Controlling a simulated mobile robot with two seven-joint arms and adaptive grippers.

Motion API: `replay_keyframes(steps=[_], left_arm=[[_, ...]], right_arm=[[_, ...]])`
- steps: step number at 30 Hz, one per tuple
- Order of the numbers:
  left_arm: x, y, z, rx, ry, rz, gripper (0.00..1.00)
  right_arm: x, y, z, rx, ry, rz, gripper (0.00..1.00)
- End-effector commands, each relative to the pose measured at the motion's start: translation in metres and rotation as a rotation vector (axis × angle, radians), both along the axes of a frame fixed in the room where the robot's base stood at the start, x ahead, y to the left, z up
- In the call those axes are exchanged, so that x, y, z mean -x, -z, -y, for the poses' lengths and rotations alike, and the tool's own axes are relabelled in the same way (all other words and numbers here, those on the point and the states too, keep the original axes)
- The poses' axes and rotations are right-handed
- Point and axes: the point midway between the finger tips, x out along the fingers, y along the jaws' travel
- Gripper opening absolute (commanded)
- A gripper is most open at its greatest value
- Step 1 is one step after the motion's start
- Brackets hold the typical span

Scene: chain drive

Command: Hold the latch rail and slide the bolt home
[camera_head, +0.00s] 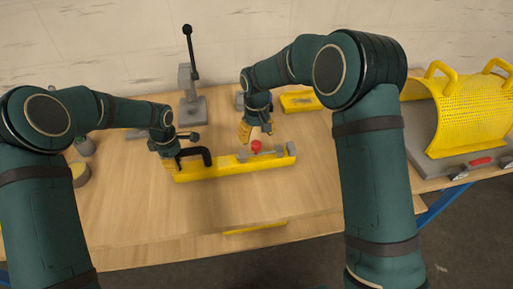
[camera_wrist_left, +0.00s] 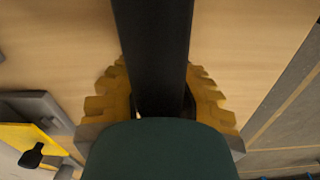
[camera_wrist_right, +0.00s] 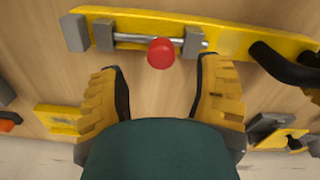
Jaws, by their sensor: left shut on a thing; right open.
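The yellow latch rail (camera_head: 225,171) lies on the wooden table and carries a black handle (camera_head: 206,155) at its left end. My left gripper (camera_head: 172,157) is shut on that handle; in the left wrist view the black bar (camera_wrist_left: 153,50) runs between its fingers. In the right wrist view the bolt (camera_wrist_right: 133,38) is a metal rod with a red knob (camera_wrist_right: 160,53), held in grey blocks (camera_wrist_right: 192,43). Another grey block (camera_wrist_right: 75,33) stands at the rail's end. My right gripper (camera_wrist_right: 160,95) is open and empty, its fingers apart just beside the knob, not touching it.
A grey stand with a black lever (camera_head: 190,60) is at the back. A yellow perforated guard (camera_head: 465,115) stands at the right. A yellow part (camera_head: 300,101) lies behind the rail. Round pots (camera_head: 80,173) sit at the left. The table front is mostly clear.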

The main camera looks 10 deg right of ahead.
Motion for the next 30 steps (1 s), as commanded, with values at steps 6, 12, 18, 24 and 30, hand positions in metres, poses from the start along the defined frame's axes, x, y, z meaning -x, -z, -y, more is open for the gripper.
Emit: replay_keyframes(steps=[6,12,18,24,30], left_arm=[[0.001,0.001,-0.001,-0.001,0.0,-0.002,0.0],[0.001,0.001,-0.001,-0.001,0.0,-0.002,0.0],[0.001,0.001,-0.001,-0.001,0.0,-0.002,0.0],[0.001,0.001,-0.001,-0.001,0.0,-0.002,0.0],[0.001,0.001,-0.001,0.0,0.0,-0.002,0.0]], right_arm=[[0.001,0.041,0.0,0.0,-0.001,-0.002,0.65],[0.0,0.061,0.0,-0.001,-0.001,-0.001,0.65],[0.0,0.067,0.0,-0.001,-0.001,0.001,0.65],[0.0,0.067,0.0,-0.001,-0.001,0.001,0.67],[0.0,0.066,0.0,-0.001,0.0,0.001,0.0]])
